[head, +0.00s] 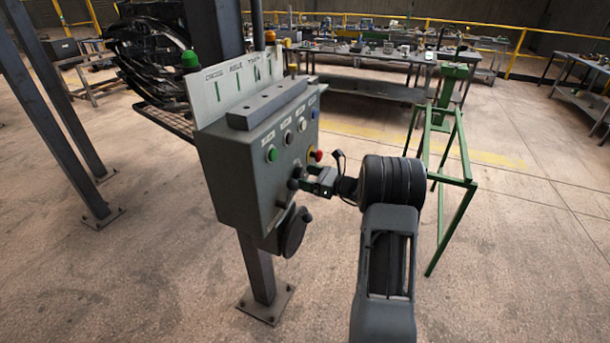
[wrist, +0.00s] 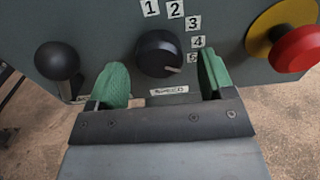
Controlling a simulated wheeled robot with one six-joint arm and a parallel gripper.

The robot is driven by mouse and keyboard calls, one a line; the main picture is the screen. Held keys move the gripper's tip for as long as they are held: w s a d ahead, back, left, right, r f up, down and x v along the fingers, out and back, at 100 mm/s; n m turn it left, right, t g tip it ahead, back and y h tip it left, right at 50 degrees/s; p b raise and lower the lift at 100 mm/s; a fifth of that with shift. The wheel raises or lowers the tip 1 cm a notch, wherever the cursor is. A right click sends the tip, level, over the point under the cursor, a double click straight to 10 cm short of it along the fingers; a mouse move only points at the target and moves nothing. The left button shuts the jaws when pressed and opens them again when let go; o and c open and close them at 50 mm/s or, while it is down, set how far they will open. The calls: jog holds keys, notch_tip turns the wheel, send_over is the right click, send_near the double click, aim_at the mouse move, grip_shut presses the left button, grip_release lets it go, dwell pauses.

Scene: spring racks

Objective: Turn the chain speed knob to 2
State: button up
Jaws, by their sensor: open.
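The black round knob (wrist: 158,54) sits on the grey control panel in the wrist view, with number labels 1 to 5 arcing from above it down its right side. Its white pointer mark points to the lower right, just below the 5 label (wrist: 192,57). The 2 label (wrist: 175,9) is above and right of the knob. My gripper (wrist: 163,72) is open, its green fingers left and right of the knob, with visible gaps on both sides. In the head view my gripper (head: 307,186) is at the lower front of the control box (head: 230,165); the knob is hard to make out there.
A black ball-topped lever (wrist: 57,62) is close to the left finger. A red button on a yellow base (wrist: 294,48) is right of the knob. Green, white and other buttons (head: 272,154) are higher on the box. A green frame (head: 462,182) stands to the right.

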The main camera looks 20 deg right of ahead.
jog(key=shift+w+a, duration=0.45)
jog(key=shift+w, duration=0.05)
jog(key=c, duration=0.9)
jog(key=shift+f+b, duration=0.1)
jog(key=shift+b, duration=0.2)
